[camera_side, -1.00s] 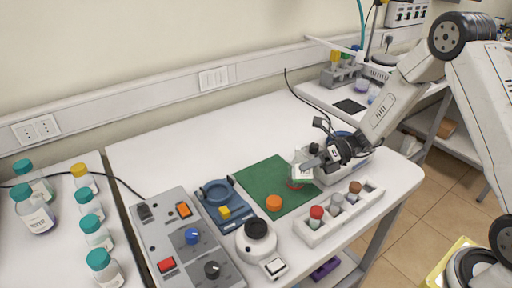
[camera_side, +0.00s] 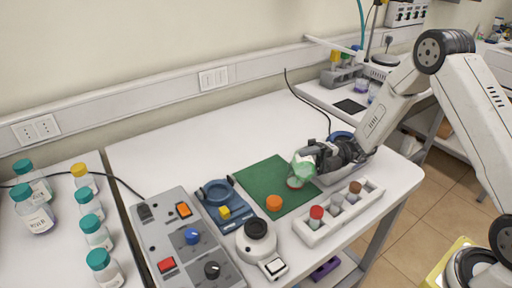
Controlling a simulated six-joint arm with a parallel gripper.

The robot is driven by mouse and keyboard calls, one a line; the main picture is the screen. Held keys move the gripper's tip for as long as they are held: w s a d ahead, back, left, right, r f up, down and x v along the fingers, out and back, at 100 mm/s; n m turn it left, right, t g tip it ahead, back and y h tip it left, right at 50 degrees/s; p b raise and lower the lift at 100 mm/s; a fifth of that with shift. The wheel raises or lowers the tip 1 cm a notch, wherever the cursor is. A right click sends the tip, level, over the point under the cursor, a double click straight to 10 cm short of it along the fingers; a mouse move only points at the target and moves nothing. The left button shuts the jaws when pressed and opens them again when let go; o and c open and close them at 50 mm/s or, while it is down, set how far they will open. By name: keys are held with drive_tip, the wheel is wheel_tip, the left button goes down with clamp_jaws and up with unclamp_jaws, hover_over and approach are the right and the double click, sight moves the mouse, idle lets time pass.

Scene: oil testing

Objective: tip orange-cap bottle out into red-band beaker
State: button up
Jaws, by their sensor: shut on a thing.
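My gripper (camera_side: 312,156) is shut on a small clear, green-tinted bottle (camera_side: 303,170) over the right part of the green mat. The bottle looks tilted. Its mouth and contents are too small to make out. I cannot tell whether bottle and beaker touch. The orange cap (camera_side: 274,203) lies off the bottle, on the green mat (camera_side: 262,178), left of and nearer than the beaker.
A white rack (camera_side: 345,217) with capped vials stands in front of my gripper. A round white device with a black top (camera_side: 256,241), a blue device (camera_side: 222,203) and a grey control panel (camera_side: 190,240) stand at left. The table behind the mat is clear.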

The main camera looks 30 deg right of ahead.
drive_tip(key=shift+w+d+r+m+t+y, duration=0.15)
drive_tip(key=shift+r+m+t+y, duration=0.1)
drive_tip(key=shift+m, duration=0.55)
drive_tip(key=shift+w+d+r+m+t+y, duration=0.15)
drive_tip(key=shift+r+m+t+y, duration=0.1)
drive_tip(key=shift+m, duration=0.55)
drive_tip(key=shift+a, duration=0.1)
drive_tip(key=shift+r, duration=0.15)
idle(2.2)
drive_tip(key=shift+r, duration=2.5)
drive_tip(key=shift+f, duration=2.65)
